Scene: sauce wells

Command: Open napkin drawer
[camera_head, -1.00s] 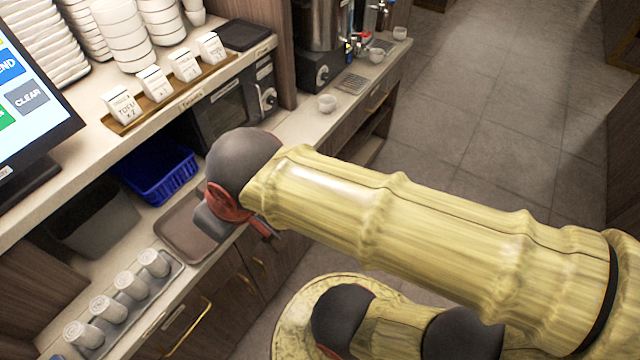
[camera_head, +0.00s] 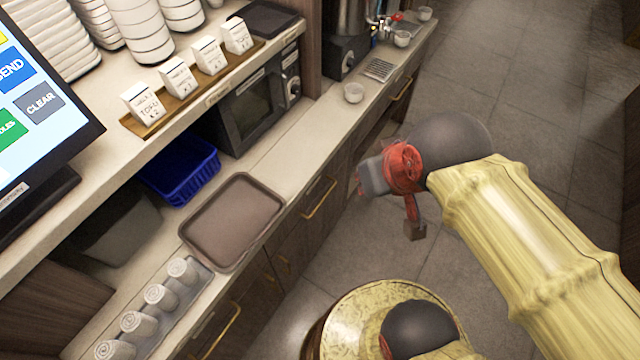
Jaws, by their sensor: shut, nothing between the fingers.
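Closed wooden drawer fronts run below the lower counter. One with a long brass handle (camera_head: 220,330) is at the bottom left, under the rolled white towels. Another with a long brass handle (camera_head: 318,197) is right of the brown tray. No readable label shows which is the napkin drawer. My gripper (camera_head: 413,228) is shut and empty, with its red body above the floor, right of the drawer fronts. It appears clear of every handle. Its fingertips are small and partly hidden by the wrist angle.
A brown tray (camera_head: 190,232) lies on the lower counter near its edge. A tray of several rolled towels (camera_head: 160,297) is left of it, and a blue basket (camera_head: 180,170) is behind it. Open floor lies right of the counter.

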